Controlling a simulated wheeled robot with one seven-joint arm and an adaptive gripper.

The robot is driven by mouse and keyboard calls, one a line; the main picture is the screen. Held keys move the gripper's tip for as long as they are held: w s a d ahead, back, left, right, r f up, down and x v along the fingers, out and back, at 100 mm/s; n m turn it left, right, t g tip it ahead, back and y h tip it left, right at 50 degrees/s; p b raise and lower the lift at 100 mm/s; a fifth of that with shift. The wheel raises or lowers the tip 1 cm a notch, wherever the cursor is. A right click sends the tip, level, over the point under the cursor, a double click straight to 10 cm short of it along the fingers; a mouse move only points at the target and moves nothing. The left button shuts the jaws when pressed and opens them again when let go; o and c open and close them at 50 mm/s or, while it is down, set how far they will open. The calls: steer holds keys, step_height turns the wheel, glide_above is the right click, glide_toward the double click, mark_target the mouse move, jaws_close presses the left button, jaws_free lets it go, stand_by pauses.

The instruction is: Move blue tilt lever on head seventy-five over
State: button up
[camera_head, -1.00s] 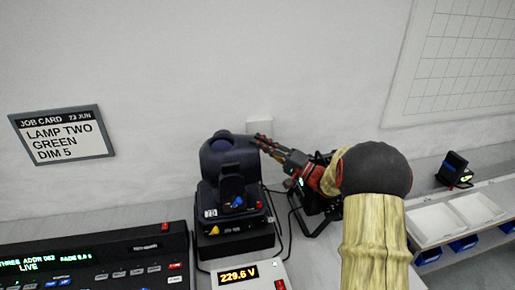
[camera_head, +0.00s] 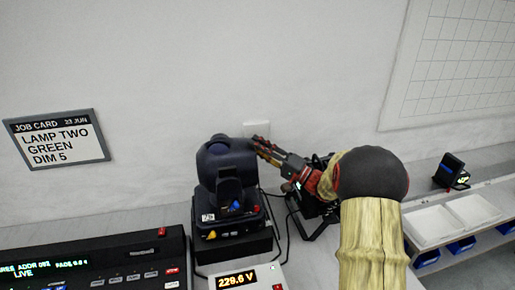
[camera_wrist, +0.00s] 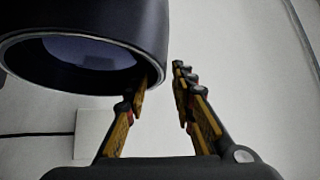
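The dark moving-head lamp (camera_head: 224,158) sits on its base (camera_head: 232,243) on the bench. A small white tag (camera_head: 208,217) is on the base; its number is too small to read for sure. A small blue part (camera_head: 235,206) shows at the front of the base; I cannot tell whether it is the tilt lever. My gripper (camera_head: 261,145) is at the right side of the lamp head. In the wrist view my gripper (camera_wrist: 160,82) is open with nothing between its fingers. Its left finger overlaps the rim of the lamp head (camera_wrist: 150,55); contact is unclear.
A lighting console (camera_head: 90,265) stands at the front left. A meter reading 229.6 V (camera_head: 250,276) is in front of the lamp. A black stand (camera_head: 315,215) and cables are to the right. White trays (camera_head: 430,224) lie further right. A job card (camera_head: 58,137) hangs on the wall.

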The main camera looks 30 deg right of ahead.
steer(key=v, duration=1.2)
stand_by(0.3)
